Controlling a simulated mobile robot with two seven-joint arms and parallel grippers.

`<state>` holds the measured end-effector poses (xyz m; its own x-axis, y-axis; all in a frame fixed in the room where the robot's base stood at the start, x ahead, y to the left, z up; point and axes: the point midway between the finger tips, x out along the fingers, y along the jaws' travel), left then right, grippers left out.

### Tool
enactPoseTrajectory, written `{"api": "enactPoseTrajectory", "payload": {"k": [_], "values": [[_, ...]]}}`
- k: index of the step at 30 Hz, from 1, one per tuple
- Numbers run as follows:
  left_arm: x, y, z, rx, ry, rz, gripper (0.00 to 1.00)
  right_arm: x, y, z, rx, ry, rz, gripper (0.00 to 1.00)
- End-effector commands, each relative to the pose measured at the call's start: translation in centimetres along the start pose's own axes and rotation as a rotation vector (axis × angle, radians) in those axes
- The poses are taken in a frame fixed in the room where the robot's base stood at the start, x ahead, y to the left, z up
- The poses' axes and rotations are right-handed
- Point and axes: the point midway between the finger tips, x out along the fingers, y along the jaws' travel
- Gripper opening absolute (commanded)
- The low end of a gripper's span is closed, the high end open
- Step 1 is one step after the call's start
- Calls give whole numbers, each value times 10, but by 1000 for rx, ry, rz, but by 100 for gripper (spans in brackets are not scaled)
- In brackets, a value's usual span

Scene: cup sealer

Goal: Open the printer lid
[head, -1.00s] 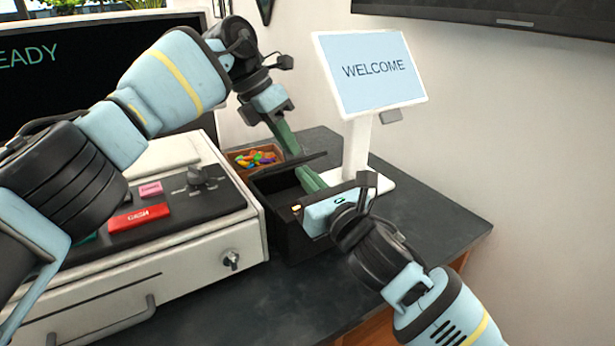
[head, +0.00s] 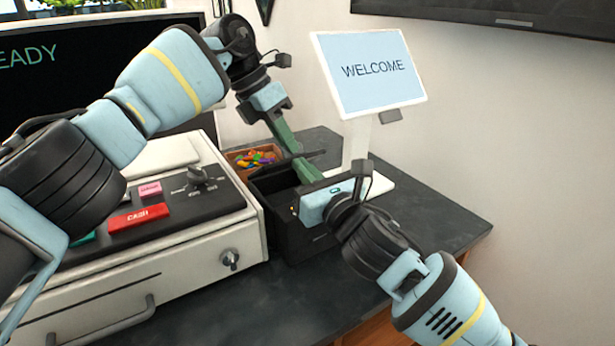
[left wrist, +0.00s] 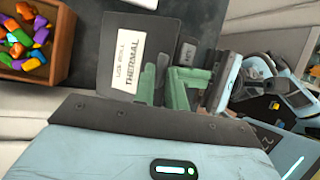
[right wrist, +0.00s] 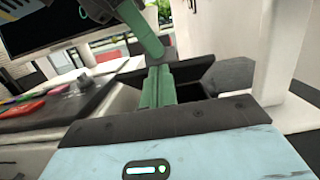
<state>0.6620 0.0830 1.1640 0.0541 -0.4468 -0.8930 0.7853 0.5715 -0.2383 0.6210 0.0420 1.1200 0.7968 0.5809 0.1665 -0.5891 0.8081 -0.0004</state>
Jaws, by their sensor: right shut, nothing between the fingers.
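The black printer (head: 300,241) stands right of the cash register, with its dark interior showing from above. Its lid (head: 318,155) stands raised at the far side. In the left wrist view, the lid (left wrist: 118,95) shows a white label reading "THERMAL". My left gripper (head: 292,147) points down just above the lid's edge; whether its green fingers are apart or touch the lid is unclear. My right gripper (head: 302,166) is shut and empty, its green fingers over the printer opening. In the right wrist view, its fingers (right wrist: 158,85) are together, close below the left gripper (right wrist: 140,30).
A wooden box of colourful pieces (head: 252,157) sits behind the printer. A "WELCOME" screen (head: 370,72) on a white stand is close on the right. The cash register (head: 160,235) is on the left. The dark counter (head: 430,215) is clear at the right.

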Motion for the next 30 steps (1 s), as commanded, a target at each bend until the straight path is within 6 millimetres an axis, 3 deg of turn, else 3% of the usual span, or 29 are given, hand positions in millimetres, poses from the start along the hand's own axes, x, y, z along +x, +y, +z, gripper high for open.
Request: {"api": "enactPoseTrajectory", "payload": {"k": [1,4,20,25,30], "values": [[9,6,-7,-10,21,3,18,1,-2,3,0,-7,-4,0],[9,5,-7,-9,22,2,30,1,-2,3,0,-7,-4,0],[10,-1,-4,1,25,-8,30,2,-2,1,0,-3,-5,0],[-5,-2,-3,2,21,-6,30,2,-2,0,0,-1,-5,0],[-33,-2,-2,-1,14,1,30,1,-2,0,0,1,-4,0]]}}
